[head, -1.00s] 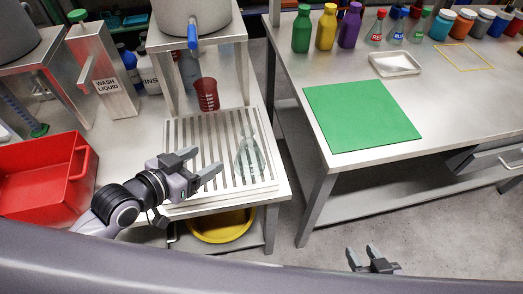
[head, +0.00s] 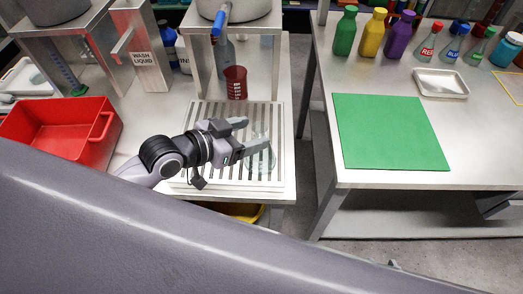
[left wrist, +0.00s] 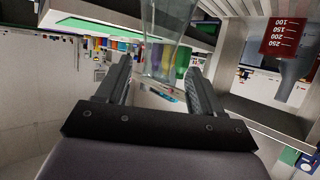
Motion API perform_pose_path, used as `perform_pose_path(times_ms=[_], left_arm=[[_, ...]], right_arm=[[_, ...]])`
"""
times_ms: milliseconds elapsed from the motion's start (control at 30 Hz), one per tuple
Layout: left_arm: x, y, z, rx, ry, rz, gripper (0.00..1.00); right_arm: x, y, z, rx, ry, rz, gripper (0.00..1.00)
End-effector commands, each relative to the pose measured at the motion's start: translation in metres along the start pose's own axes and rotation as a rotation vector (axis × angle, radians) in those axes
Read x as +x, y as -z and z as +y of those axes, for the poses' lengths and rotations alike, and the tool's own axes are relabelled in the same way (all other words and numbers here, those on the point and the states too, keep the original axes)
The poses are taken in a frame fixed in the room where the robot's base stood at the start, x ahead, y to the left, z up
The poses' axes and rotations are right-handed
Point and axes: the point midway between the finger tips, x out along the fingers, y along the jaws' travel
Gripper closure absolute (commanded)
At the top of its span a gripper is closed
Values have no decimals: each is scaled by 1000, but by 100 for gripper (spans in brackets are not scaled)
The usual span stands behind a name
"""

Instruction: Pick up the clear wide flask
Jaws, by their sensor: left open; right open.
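The clear wide flask (head: 262,158) stands on the slatted drying rack (head: 222,110), partly hidden by my left gripper. My left gripper (head: 252,134) is open, with its fingers pointing right at the flask's upper part. In the left wrist view the clear flask (left wrist: 166,38) shows between and beyond the two open fingertips of the left gripper (left wrist: 160,68). I cannot tell whether a finger touches the glass. Only a small tip of my right gripper (head: 393,264) shows at the lower edge of the head view.
A red bin (head: 62,128) is at the left. A green mat (head: 390,132), a white tray (head: 441,83) and several bottles are on the right table, across a gap.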

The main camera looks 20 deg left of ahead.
Motion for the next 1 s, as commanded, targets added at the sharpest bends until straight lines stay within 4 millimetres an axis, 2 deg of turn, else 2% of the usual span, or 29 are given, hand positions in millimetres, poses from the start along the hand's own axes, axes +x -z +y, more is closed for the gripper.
perform_pose_path(times_ms=[400,700,733,900,933,1000], left_arm=[[48,-1,3,-2,0,0,33],[52,-1,3,1,0,0,33],[52,-1,3,1,0,0,36],[52,-1,3,0,0,0,92],[52,-1,3,0,0,0,100],[52,-1,3,0,1,1,100]], right_arm=[[-1,1,0,0,1,0,57],[-1,1,0,0,1,-1,57],[-1,1,0,0,1,0,57],[-1,1,0,0,1,-1,57],[-1,1,0,1,1,-1,57],[-1,1,0,1,1,-1,57]])
